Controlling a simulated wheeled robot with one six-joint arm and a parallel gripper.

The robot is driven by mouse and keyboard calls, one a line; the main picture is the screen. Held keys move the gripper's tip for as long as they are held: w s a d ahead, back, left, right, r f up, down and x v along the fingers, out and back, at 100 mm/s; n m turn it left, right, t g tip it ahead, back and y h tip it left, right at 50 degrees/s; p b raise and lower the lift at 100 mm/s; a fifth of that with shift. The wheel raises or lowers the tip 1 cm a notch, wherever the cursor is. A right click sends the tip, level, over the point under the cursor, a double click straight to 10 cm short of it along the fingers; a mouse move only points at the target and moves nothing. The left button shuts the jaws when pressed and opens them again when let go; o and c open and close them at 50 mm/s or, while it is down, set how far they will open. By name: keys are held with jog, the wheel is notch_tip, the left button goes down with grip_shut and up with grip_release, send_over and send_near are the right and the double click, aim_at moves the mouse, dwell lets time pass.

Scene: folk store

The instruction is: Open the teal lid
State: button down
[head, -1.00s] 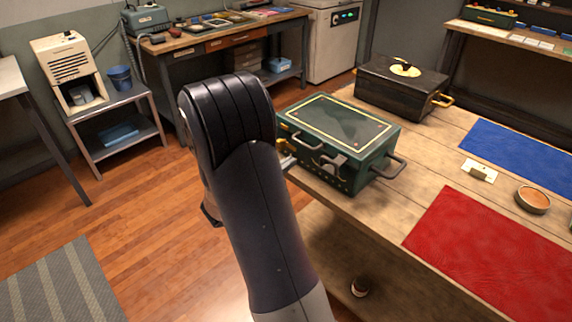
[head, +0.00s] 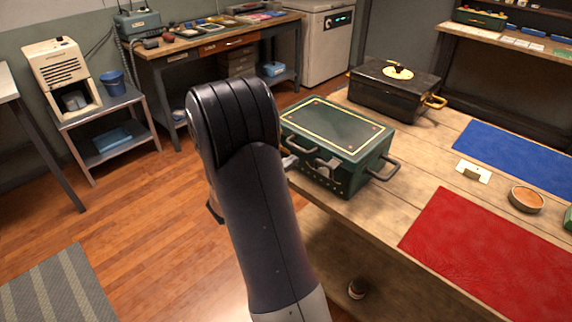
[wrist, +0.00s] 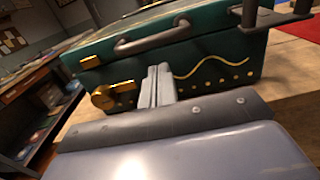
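The dark teal box (head: 342,176) stands on the wooden table with its teal lid (head: 335,122) down. The lid has a gold border line. The box front also shows in the wrist view (wrist: 215,62), with a grey bar handle (wrist: 152,40) and a round gold fitting (wrist: 115,96). My gripper (wrist: 158,70) is in front of this face, below the handle and right of the gold fitting. Its two slim grey fingers are together, with nothing visible between them. I cannot tell whether they touch the box. In the head view my arm mostly hides the gripper.
A black chest (head: 394,92) with gold handles stands behind the teal box. Wooden floor is open to the left.

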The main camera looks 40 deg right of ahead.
aim_at(306, 144)
jog(key=shift+w+d, duration=0.2)
jog(key=shift+d, duration=1.75)
jog(key=shift+a, duration=0.4)
jog(key=shift+r, duration=0.15)
jog(key=shift+r+p, duration=0.8)
jog(key=shift+r, duration=0.35)
jog(key=shift+r+p, duration=0.95)
jog(key=shift+r, duration=0.35)
